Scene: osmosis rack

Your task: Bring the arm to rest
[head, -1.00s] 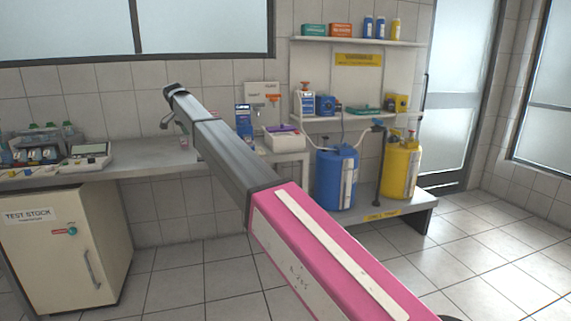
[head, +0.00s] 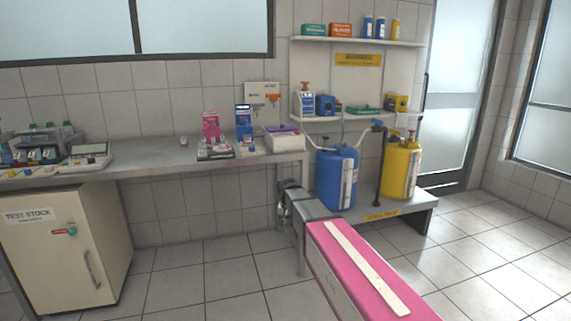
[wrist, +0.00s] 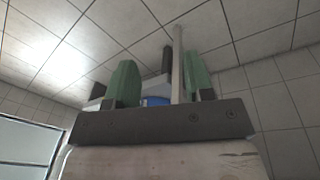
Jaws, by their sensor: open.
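My arm, with its pink link and grey forearm, reaches low from the bottom right toward the front of the bench in the head view. Its far end is beside the bench's right end and left of the blue drum (head: 336,178). My gripper (wrist: 160,78) shows in the wrist view with its two green fingers apart and nothing held between them. In the head view the fingers cannot be made out. A grey post (wrist: 178,60) and a blue object (wrist: 155,101) appear beyond the fingers; I cannot tell whether the blue object is the drum.
A yellow drum (head: 401,170) stands on the low platform (head: 385,212). A cream cabinet (head: 75,250) is at left. Floor between is clear.

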